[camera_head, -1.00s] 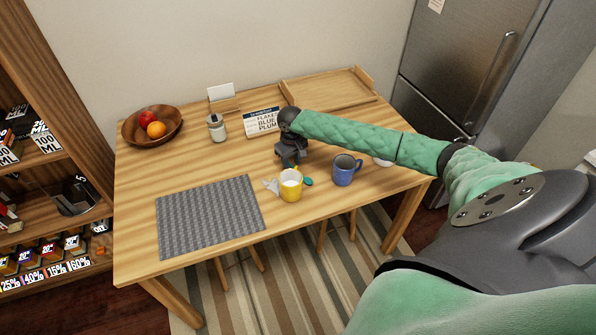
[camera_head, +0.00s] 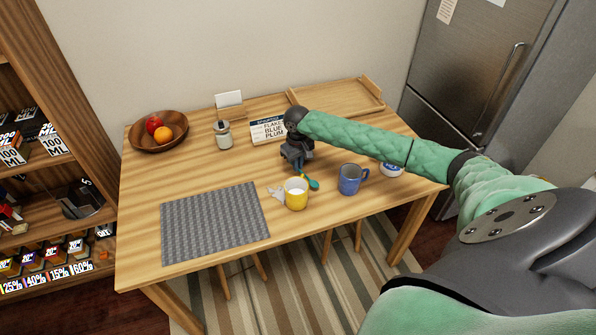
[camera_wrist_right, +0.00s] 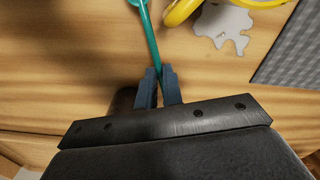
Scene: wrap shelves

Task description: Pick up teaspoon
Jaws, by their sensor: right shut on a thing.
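The teal teaspoon (camera_head: 313,184) is beside the yellow mug (camera_head: 296,194), its bowl toward the table's front edge. My right gripper (camera_head: 297,168) is over the table behind the yellow mug. In the right wrist view the teaspoon's handle (camera_wrist_right: 152,45) runs between the two fingers of the right gripper (camera_wrist_right: 160,75), which is shut on it. Whether the teaspoon touches the table is hard to tell. My left gripper is not in view.
A blue mug (camera_head: 349,180) stands right of the teaspoon. A pale splat (camera_head: 275,193) lies left of the yellow mug, near a grey mat (camera_head: 215,222). Behind stand a sign box (camera_head: 267,131), a jar (camera_head: 223,136), a fruit bowl (camera_head: 146,145) and a wooden tray (camera_head: 325,103).

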